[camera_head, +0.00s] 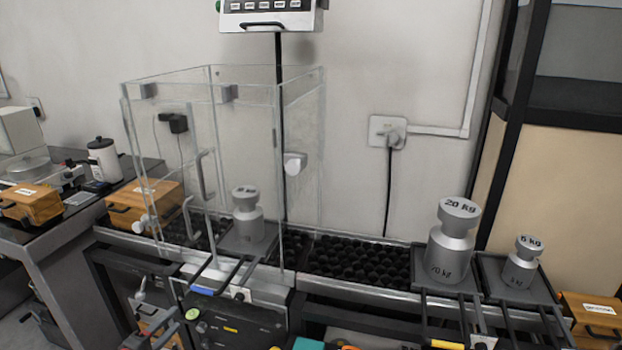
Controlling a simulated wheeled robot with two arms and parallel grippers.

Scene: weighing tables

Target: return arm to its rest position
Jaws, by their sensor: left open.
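My left gripper (153,312) shows small at the lower left, low in front of the bench and below the glass case. It looks open and holds nothing that I can see; its details are hard to make out. My left arm is mostly out of view. My right gripper is not in view. A clear glass case (245,95) stands on the bench with a metal weight (247,205) on a dark tray inside it.
A black roller strip (360,262) runs along the bench between case and weights. Tray handles (432,310) jut over the front edge. Wooden boxes (146,195) and a side table (62,235) stand at left. A dark cabinet frame (515,120) rises at right.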

